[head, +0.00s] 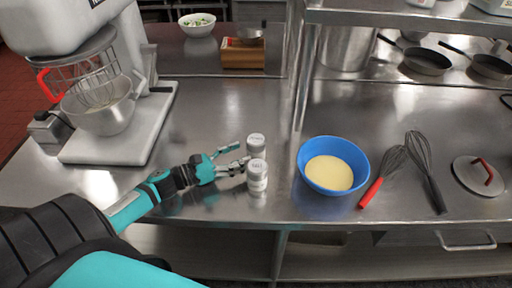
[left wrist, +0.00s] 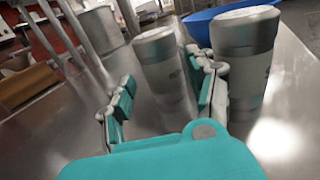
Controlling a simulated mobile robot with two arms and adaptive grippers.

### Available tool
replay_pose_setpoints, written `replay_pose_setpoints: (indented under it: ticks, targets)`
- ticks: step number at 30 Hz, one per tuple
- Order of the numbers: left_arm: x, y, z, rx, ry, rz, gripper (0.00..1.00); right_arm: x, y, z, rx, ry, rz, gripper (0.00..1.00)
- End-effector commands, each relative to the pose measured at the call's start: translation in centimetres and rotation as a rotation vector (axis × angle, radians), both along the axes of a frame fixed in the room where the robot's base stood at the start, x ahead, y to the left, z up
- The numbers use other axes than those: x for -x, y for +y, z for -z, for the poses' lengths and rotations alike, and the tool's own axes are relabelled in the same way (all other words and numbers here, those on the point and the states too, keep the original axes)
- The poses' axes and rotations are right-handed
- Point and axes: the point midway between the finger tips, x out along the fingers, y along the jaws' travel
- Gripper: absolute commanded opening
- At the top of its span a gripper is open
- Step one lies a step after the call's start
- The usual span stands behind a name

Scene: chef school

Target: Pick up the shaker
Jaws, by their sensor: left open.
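Two white shakers with grey metal caps stand upright on the steel counter. The far shaker (head: 256,144) also shows in the left wrist view (left wrist: 164,75), ahead of the gap between my fingers. The near shaker (head: 257,176) is closer to the counter's front edge; it also shows in the left wrist view (left wrist: 243,60), outside the right finger. My left gripper (head: 243,154) is open and empty, just left of the shakers, its fingers pointing at them. The wrist view also shows the gripper (left wrist: 163,80). I cannot tell whether a finger touches a shaker. My right gripper is not in view.
A blue bowl (head: 333,178) of pale yellow contents stands right of the shakers. Farther right lie a red-handled whisk (head: 384,176), a black-handled whisk (head: 428,172) and a lid (head: 478,176). A stand mixer (head: 120,125) is at left. A shelf post (head: 302,85) rises behind.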

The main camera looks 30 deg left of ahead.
Motion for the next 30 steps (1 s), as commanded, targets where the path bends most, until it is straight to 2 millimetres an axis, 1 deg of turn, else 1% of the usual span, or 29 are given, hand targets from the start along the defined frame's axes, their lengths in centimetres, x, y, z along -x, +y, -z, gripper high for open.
replay_pose_setpoints:
  ticks: [1, 3, 6, 13, 17, 21, 25, 30]
  targets:
    - [-1.0, -0.5, -0.4, 0.001, -0.004, 0.001, 0.57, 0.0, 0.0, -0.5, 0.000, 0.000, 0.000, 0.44]
    - [-2.1, -1.1, -0.3, 0.001, -0.002, -0.001, 0.57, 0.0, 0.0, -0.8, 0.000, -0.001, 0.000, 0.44]
    - [-3.1, -1.7, -0.2, 0.000, -0.001, 0.000, 0.57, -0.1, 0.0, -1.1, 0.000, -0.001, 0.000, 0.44]
    - [-4.4, -2.4, -0.1, 0.000, -0.001, -0.001, 0.57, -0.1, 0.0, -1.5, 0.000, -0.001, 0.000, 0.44]
    - [-6.2, -3.4, -0.4, 0.001, -0.003, 0.000, 0.57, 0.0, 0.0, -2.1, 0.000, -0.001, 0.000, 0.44]
    - [-8.0, -4.4, -0.2, 0.000, -0.001, -0.001, 0.57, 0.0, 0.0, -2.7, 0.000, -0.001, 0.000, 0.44]
    - [-8.8, -4.9, -0.1, 0.000, 0.001, -0.001, 0.57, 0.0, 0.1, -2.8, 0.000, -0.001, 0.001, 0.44]
    - [-8.9, -4.9, 0.0, -0.001, 0.000, 0.000, 0.57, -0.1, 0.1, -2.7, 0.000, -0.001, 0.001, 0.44]
